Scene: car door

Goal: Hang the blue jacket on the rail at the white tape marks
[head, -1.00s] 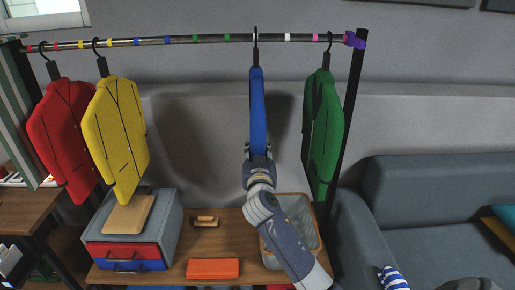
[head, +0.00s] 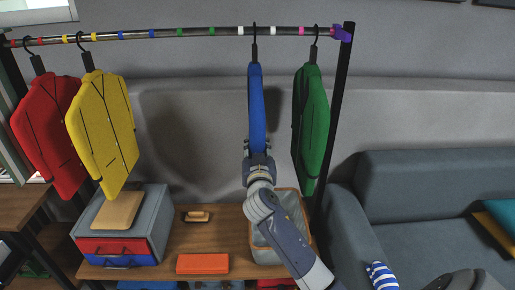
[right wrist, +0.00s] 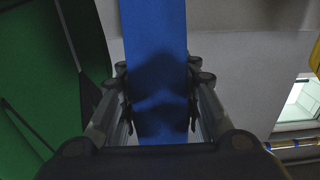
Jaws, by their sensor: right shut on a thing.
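The blue jacket (head: 256,110) hangs edge-on from its dark hook (head: 254,42) at the rail (head: 215,32). The hook's top overlaps the rail between two white tape marks, left (head: 241,31) and right (head: 272,31); I cannot tell whether it bears on the rail. My right gripper (head: 257,157) is shut on the jacket's lower end. In the right wrist view the fingers (right wrist: 157,100) press on both sides of the blue jacket (right wrist: 153,30). My left gripper is not in view.
The green jacket (head: 312,125) hangs close on the right. Yellow (head: 103,125) and red (head: 50,125) jackets hang far left. Below are a bench (head: 215,228) with an orange box (head: 203,263), a drawer unit (head: 150,215) and a bin (head: 297,205). A sofa (head: 430,190) stands right.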

